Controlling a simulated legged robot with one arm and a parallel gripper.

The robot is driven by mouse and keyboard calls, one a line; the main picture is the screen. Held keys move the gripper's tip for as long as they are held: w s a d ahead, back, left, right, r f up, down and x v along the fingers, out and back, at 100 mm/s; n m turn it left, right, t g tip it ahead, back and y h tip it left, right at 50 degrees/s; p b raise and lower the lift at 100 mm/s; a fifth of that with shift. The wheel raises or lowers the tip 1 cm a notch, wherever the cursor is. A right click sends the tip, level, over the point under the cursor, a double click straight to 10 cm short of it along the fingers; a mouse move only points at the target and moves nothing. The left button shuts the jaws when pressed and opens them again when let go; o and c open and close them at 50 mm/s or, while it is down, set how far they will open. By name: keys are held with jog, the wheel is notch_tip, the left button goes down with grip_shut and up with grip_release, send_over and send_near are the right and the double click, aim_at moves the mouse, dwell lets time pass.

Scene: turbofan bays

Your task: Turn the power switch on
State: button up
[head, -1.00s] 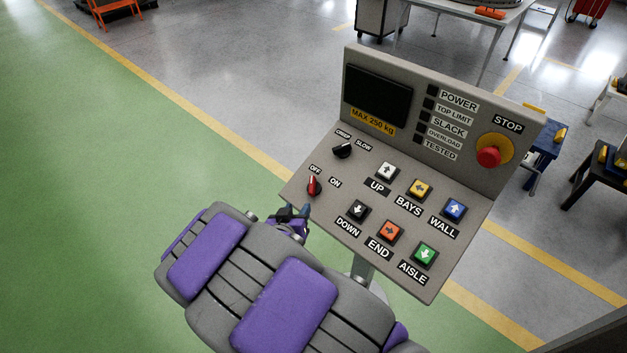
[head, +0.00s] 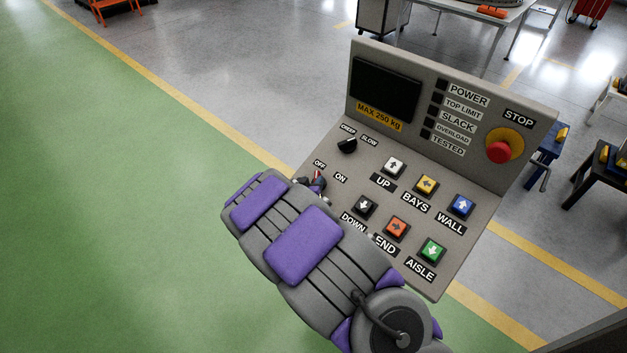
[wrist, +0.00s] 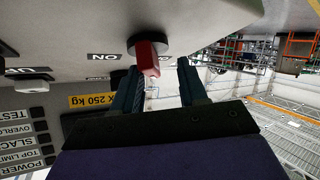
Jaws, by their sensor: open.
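The power switch (head: 319,178) is a small red rotary knob between the OFF and ON labels at the left edge of the grey control panel (head: 336,212). My gripper (head: 314,187) is at the knob and partly hides it in the head view, so its exact setting is hard to read there. In the wrist view the red knob (wrist: 148,60) stands on its dark round base, in the gap between the fingertips of my gripper (wrist: 158,72). The jaws are open, with a finger on either side. I cannot tell whether either finger touches the knob.
A black CREEP/SLOW knob (head: 347,145) sits just beyond the switch. Several arrow buttons, such as the white UP button (head: 394,167), lie to the right. A red STOP button (head: 499,152) is on the upright face. Green floor (head: 120,220) is open at left.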

jog(key=shift+w+d+f, duration=0.2)
jog(key=shift+w+d, duration=0.15)
jog(key=shift+w, duration=0.25)
jog(key=shift+w+d+f, duration=0.2)
jog(key=shift+w+d, duration=0.15)
jog(key=shift+w, duration=0.25)
jog(key=shift+d+r, duration=0.1)
jog(key=shift+d, duration=0.2)
jog(key=shift+a, duration=0.5)
jog(key=c, duration=0.3)
jog(key=shift+d, duration=0.25)
grip_shut()
